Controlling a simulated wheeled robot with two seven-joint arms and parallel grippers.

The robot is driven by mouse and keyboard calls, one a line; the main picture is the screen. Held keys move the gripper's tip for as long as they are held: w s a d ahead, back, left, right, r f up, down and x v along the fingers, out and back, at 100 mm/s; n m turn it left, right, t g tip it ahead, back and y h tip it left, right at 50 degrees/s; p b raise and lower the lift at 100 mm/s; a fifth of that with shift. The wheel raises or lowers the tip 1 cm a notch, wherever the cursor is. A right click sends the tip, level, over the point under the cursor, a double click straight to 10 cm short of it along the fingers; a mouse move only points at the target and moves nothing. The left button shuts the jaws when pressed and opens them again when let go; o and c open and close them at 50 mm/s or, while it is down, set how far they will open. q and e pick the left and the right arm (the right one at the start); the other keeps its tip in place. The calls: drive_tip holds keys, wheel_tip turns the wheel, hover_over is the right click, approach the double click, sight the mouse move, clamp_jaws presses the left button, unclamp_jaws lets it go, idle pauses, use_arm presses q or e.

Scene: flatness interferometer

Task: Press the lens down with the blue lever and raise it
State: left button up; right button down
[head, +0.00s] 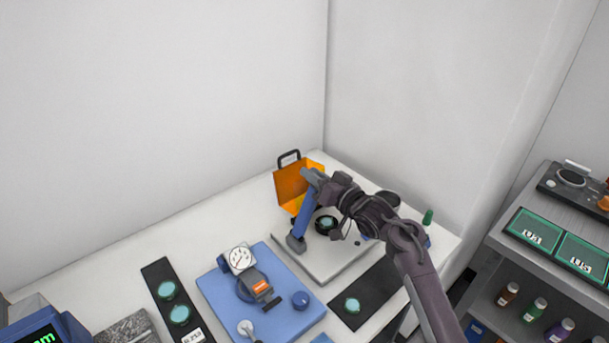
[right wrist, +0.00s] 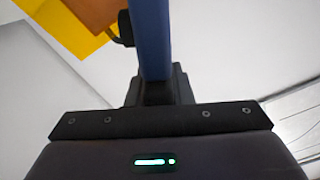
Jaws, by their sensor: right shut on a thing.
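The blue lever (head: 303,219) stands up, slightly tilted, from a grey foot on the pale base plate (head: 325,270). My right gripper (head: 314,180) is shut on its upper end. In the right wrist view the blue lever (right wrist: 150,40) rises from between my fingers, which are mostly hidden behind the gripper body. The lens (head: 326,223), greenish in a black round mount, sits on the plate just right of the lever. I cannot tell whether it is pressed down. My left gripper is not in view.
An orange housing with a black handle (head: 291,188) stands behind the lever. A blue base with a dial gauge (head: 242,258) is at front left. Black strips with green discs lie at left (head: 167,290) and right (head: 352,305). A green-capped bottle (head: 428,217) stands at right.

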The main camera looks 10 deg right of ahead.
drive_tip(key=shift+w+d+f+m, duration=0.25)
drive_tip(key=shift+w+d+m, duration=0.05)
drive_tip(key=shift+d+m, duration=0.15)
drive_tip(key=shift+w+d+f+m, duration=0.25)
drive_tip(key=shift+d+m, duration=0.1)
drive_tip(key=shift+d, duration=0.05)
drive_tip(key=c, duration=1.3)
unclamp_jaws()
